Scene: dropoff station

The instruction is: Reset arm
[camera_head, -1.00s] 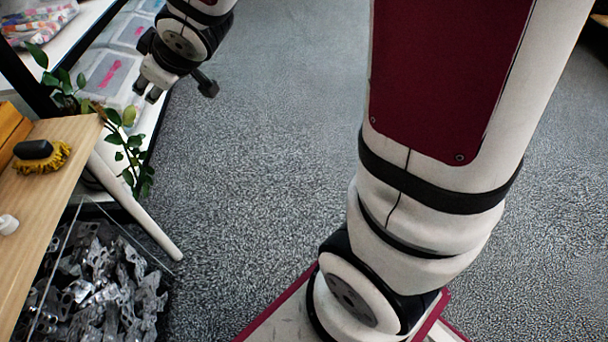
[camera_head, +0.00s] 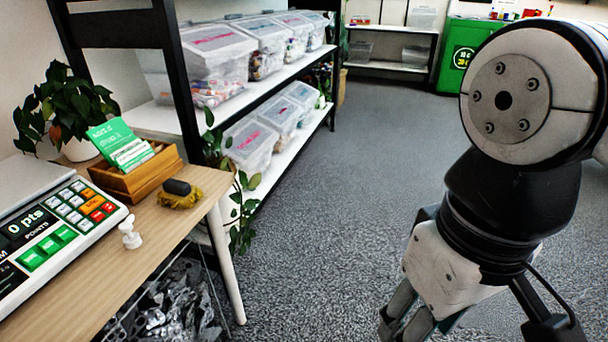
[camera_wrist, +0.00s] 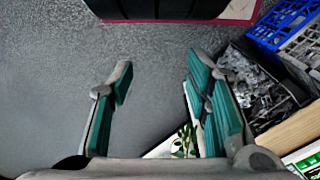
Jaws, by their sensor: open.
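My gripper (camera_head: 405,325) hangs at the lower right of the head view, pointing down over the carpet. In the wrist view my gripper (camera_wrist: 160,85) shows its two fingers with green pads, set wide apart. It is open, with nothing between the fingers but grey floor. My arm's wrist joint fills the right side of the head view. The fingertips are partly cut off at the bottom of the head view.
A wooden table (camera_head: 165,222) stands at left with a points scale (camera_head: 60,240), a card box (camera_head: 135,172), a brush (camera_head: 180,192) and a small white piece (camera_head: 130,233). Behind it a shelf (camera_head: 170,120) holds clear bins. A green bin (camera_head: 465,50) stands at the back. The carpet (camera_head: 330,180) is clear.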

